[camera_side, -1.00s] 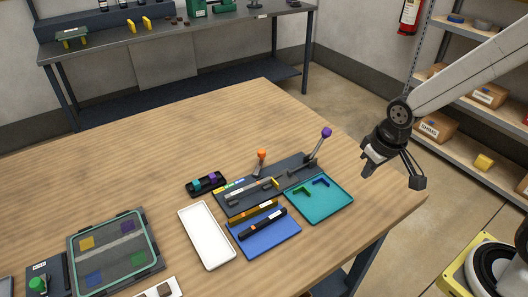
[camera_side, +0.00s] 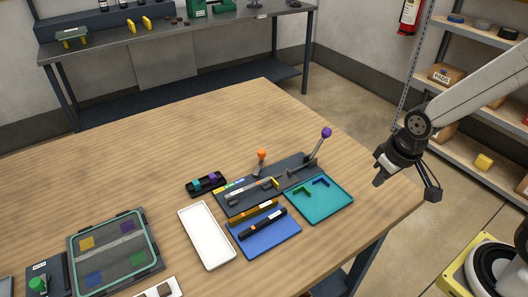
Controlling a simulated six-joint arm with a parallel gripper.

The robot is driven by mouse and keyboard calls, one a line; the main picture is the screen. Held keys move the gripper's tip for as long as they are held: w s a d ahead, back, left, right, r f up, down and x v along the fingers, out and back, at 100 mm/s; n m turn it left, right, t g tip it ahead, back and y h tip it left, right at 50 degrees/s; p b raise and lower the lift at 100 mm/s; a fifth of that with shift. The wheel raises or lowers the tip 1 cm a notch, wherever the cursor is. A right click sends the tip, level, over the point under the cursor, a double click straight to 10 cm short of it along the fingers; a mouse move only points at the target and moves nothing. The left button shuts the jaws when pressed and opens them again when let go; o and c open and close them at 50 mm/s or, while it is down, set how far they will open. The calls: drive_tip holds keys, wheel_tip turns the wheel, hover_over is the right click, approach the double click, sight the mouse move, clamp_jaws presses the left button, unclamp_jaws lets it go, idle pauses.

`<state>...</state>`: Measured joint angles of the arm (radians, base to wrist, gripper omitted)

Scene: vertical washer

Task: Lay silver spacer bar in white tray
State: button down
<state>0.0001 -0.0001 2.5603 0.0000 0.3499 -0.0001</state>
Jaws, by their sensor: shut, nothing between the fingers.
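The silver spacer bar (camera_side: 256,189) appears as a thin grey bar lying along the dark fixture plate (camera_side: 232,207) in the middle of the table. The white tray (camera_side: 207,236) lies flat to the left of the blue mat, and its inside is empty. My gripper (camera_side: 379,181) is at the right edge of the table, raised above it, well to the right of the bar and tray. Its fingers are shut and hold nothing.
An orange-knobbed lever (camera_side: 261,157) and a purple-knobbed lever (camera_side: 325,135) stand up from the fixture. A teal tray (camera_side: 320,208) and a blue mat (camera_side: 262,245) with bars lie in front. The table's back half is clear.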

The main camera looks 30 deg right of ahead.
idle(0.3)
drive_tip(key=c, duration=0.6)
unclamp_jaws()
drive_tip(key=shift+w, duration=0.2)
drive_tip(key=shift+o, duration=0.2)
drive_tip(key=m+g+y, duration=0.2)
drive_tip(key=m+y, duration=0.2)
drive_tip(key=m, duration=1.4)
approach(249, 187)
drive_tip(key=shift+w+d+f, duration=0.1)
drive_tip(key=shift+d+f, duration=0.1)
drive_tip(key=shift+f, duration=0.45)
drive_tip(key=shift+w+a+f+g+y, duration=0.15)
drive_tip(key=shift+w+a+g+y, duration=0.05)
drive_tip(key=shift+a+g+y, duration=0.1)
drive_tip(key=shift+f, duration=0.1)
drive_tip(key=shift+x, duration=3.8)
